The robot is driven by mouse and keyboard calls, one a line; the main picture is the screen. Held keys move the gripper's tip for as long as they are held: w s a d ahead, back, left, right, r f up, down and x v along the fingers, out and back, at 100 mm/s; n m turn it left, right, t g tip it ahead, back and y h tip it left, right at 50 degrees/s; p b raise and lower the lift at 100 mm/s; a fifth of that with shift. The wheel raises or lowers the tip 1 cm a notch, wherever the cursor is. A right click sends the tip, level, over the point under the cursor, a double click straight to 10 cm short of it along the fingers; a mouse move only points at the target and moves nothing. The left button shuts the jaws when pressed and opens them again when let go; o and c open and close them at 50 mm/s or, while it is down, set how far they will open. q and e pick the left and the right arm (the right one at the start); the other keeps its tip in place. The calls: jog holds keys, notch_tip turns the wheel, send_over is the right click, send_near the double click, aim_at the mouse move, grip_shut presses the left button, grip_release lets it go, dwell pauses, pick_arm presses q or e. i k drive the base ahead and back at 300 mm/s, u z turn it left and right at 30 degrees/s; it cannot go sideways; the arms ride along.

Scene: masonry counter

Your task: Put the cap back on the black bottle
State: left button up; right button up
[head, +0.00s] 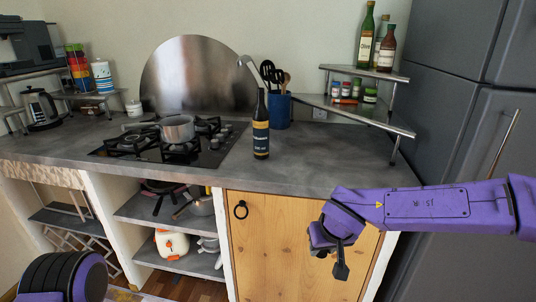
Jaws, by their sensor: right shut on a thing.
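The black bottle (261,127), with a dark blue and yellow label, stands upright on the grey counter (310,160), close to its front edge and right of the hob. Its neck is narrow, and the picture is too small to show the mouth clearly. My right gripper (340,270) hangs in front of the wooden cabinet door, below the counter top and to the right of the bottle. It is shut on a small dark thing, probably the cap, mostly hidden by the fingers. No cap shows on the counter. My left gripper is out of view.
A blue utensil holder (280,111) stands just behind the bottle. A gas hob (170,145) with a pot (177,128) is to the left. A corner shelf (355,112) with jars and bottles is at right, beside the grey fridge (460,110). Counter right of the bottle is clear.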

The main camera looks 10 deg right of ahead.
aim_at(260, 115)
jog(key=u, duration=0.55)
jog(key=k, duration=1.2)
jog(key=u, duration=0.05)
jog(key=i, duration=0.5)
jog(key=z, duration=0.85)
jog(key=i, duration=1.2)
jog(key=u, duration=0.3)
